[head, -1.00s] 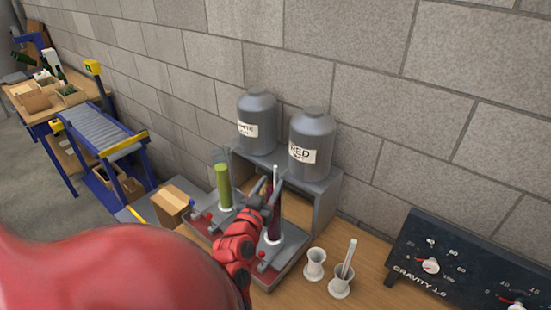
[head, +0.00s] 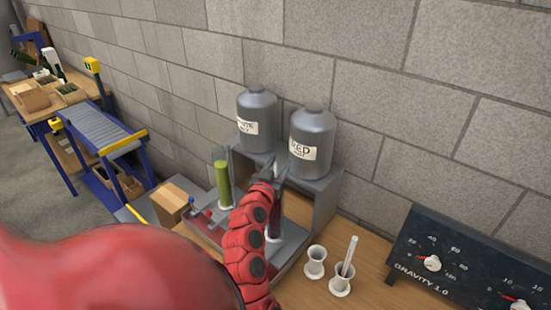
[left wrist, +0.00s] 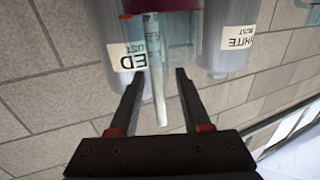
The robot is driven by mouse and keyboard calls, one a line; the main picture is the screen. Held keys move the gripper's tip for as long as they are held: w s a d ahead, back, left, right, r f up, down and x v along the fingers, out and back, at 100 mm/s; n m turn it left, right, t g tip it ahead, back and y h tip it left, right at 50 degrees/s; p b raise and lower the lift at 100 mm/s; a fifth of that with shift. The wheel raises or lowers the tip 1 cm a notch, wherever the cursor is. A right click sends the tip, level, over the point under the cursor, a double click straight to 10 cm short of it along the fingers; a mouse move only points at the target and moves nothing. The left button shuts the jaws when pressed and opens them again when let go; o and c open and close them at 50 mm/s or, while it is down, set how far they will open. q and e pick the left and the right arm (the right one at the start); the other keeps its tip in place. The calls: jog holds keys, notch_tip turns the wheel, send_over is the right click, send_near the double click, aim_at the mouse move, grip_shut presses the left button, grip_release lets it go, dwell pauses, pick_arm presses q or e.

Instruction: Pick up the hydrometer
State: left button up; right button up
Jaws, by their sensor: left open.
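The hydrometer shows in the left wrist view as a pale, thin stem (left wrist: 157,85) with a paper-like strip, running out of a glass cylinder of red liquid (left wrist: 172,27). That view is upside down. My left gripper (left wrist: 158,76) is open, with one dark finger on each side of the stem; I see no finger closed on it. In the head view my left gripper (head: 279,172) is over the red cylinder (head: 273,228), and my red wrist hides much of the cylinder and the stem. My right gripper is not in view.
A green-filled cylinder (head: 222,180) stands just left. Two grey jars, white must (head: 257,112) and red must (head: 312,140), stand on a grey shelf (head: 325,205) behind. A dark gravity panel (head: 455,268) is farther right.

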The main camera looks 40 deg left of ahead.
pick_arm(q)
grip_shut()
dwell(0.5)
notch_tip(320, 180, up, 28)
jog(key=b, duration=0.8)
jog(key=shift+b, duration=0.4)
jog(key=c, duration=0.6)
grip_release()
jog(key=shift+c, duration=0.2)
grip_shut()
